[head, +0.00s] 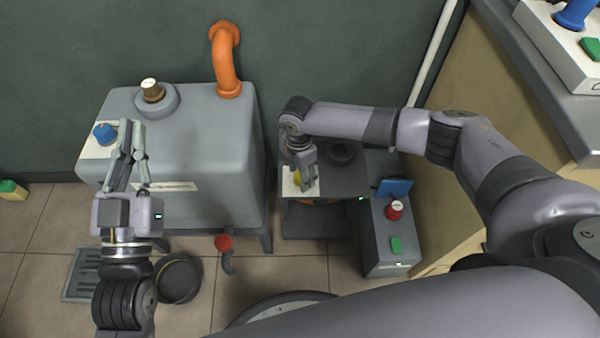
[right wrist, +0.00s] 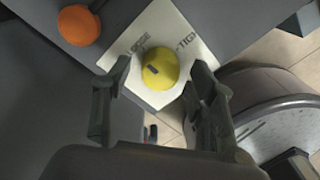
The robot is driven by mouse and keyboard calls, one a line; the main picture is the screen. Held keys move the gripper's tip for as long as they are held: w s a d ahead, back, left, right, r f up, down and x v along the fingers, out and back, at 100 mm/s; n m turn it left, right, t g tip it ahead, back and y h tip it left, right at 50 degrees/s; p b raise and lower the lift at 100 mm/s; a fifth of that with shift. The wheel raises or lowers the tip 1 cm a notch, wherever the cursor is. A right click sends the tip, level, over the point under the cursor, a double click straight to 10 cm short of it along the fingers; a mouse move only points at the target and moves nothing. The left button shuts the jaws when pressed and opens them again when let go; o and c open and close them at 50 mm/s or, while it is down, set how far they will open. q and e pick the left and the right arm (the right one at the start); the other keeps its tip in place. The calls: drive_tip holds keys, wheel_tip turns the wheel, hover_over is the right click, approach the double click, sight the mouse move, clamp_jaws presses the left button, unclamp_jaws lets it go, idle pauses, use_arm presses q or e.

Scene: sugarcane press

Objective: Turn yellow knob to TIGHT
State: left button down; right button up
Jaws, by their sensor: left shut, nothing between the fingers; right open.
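The yellow knob (right wrist: 160,69) sits on a white label plate (right wrist: 176,30) in the right wrist view. The plate's lettering reads partly as "LOOSE" on the left and "TIGHT" on the right. A dark mark shows on the knob's face, left of its middle. My right gripper (right wrist: 160,80) is open, with one finger on each side of the knob. In the head view my right gripper (head: 302,184) largely covers the yellow knob (head: 298,177). My left gripper (head: 130,126) is shut and empty in front of the big grey tank, near the blue knob (head: 104,133).
The grey tank (head: 210,140) carries an orange pipe (head: 226,65) and a brown knob (head: 152,90). A grey box right of the press has a red button (head: 395,209) and a green button (head: 397,245). A dark round bowl (head: 178,278) is on the tiled floor.

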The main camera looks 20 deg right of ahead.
drive_tip(key=c, duration=1.1)
drive_tip(key=shift+c, duration=0.2)
